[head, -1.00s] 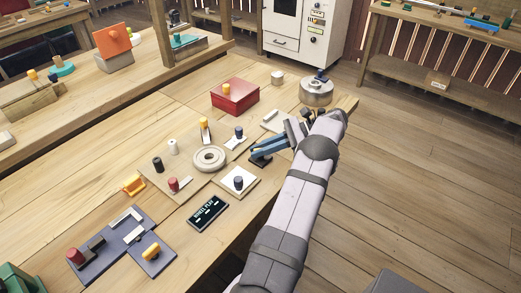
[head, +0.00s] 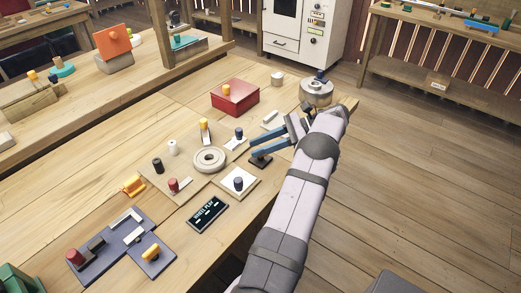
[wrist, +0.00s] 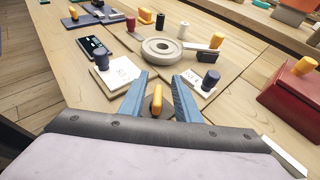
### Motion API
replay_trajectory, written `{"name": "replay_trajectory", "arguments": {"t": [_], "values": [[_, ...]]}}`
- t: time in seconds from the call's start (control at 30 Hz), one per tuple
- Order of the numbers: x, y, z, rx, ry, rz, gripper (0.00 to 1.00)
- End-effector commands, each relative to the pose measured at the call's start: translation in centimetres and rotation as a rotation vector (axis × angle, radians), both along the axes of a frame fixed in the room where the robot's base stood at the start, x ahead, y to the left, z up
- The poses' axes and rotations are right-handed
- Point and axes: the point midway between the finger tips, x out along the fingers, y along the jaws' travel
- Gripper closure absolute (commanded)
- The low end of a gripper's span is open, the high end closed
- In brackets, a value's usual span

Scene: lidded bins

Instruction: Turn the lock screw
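My gripper (head: 252,147) is open, with two blue fingers at the right side of the wooden table. In the wrist view, a yellow upright knob (wrist: 157,98), which may be the lock screw, stands between the open fingers (wrist: 159,76) with a gap on each side. Its lower part is partly hidden by my gripper. In the head view, a dark base (head: 260,162) shows just under the fingertips, and the yellow knob is not visible there. I see no clear label naming the screw.
A round beige wheel (head: 209,159) lies on a board ahead of the fingers. Dark knobs on white plates stand close by, one (wrist: 122,70) on the left and one (wrist: 208,80) on the right. A red box (head: 235,97) stands farther back.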

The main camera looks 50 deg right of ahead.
Motion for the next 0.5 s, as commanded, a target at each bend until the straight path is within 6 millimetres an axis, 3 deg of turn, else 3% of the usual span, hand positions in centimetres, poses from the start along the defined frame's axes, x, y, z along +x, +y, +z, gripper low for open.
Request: {"name": "replay_trajectory", "arguments": {"t": [0.3,0.5], "values": [[0.0,0.0,5.3,-0.002,-0.001,0.000,0.70],[0.0,0.0,7.4,0.000,0.000,0.001,0.70]]}}
